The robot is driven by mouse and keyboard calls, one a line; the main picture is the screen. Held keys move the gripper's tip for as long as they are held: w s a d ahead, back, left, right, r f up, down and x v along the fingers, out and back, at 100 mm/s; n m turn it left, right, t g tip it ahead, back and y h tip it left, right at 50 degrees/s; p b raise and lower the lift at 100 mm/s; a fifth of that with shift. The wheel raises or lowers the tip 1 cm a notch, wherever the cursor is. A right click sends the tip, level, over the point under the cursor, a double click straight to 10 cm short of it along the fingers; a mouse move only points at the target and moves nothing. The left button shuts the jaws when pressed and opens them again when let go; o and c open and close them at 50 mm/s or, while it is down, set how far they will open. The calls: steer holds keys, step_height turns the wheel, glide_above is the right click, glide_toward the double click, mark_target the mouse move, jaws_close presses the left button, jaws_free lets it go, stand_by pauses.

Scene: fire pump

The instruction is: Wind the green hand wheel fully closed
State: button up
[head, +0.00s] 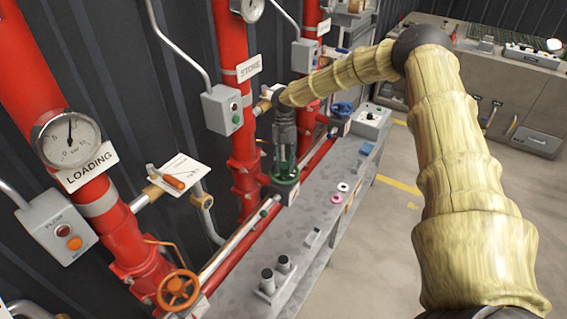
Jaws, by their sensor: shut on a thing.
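The green hand wheel (290,180) sits low in front of the red pipe under the STORE sign, near the back edge of the grey bench. My gripper (284,158) points down onto it from above, with its dark fingers at the wheel. It is shut on the green hand wheel, and the fingers and wrist hide part of the wheel. How far the wheel is turned cannot be told.
An orange hand wheel (178,290) is at front left under the LOADING sign (90,167). A blue hand wheel (342,108) is farther back. Small grey boxes (222,109) stick out by the pipes. The bench (270,240) holds pegs and rings. Open floor lies right.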

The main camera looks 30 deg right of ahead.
steer(key=shift+d+m+y, duration=0.1)
steer(key=shift+m+y, duration=0.2)
steer(key=shift+m, duration=0.6)
steer(key=shift+s, duration=0.1)
steer(key=m, duration=0.2)
steer(key=m+t+y+p, duration=0.1)
steer(key=m, duration=0.1)
steer(key=shift+s+d+t, duration=0.1)
steer(key=shift+t, duration=0.2)
steer(key=m+t+p, duration=0.1)
steer(key=m, duration=0.3)
steer(key=shift+f+y, duration=0.1)
steer(key=shift+y, duration=0.2)
steer(key=shift+t+p, duration=0.3)
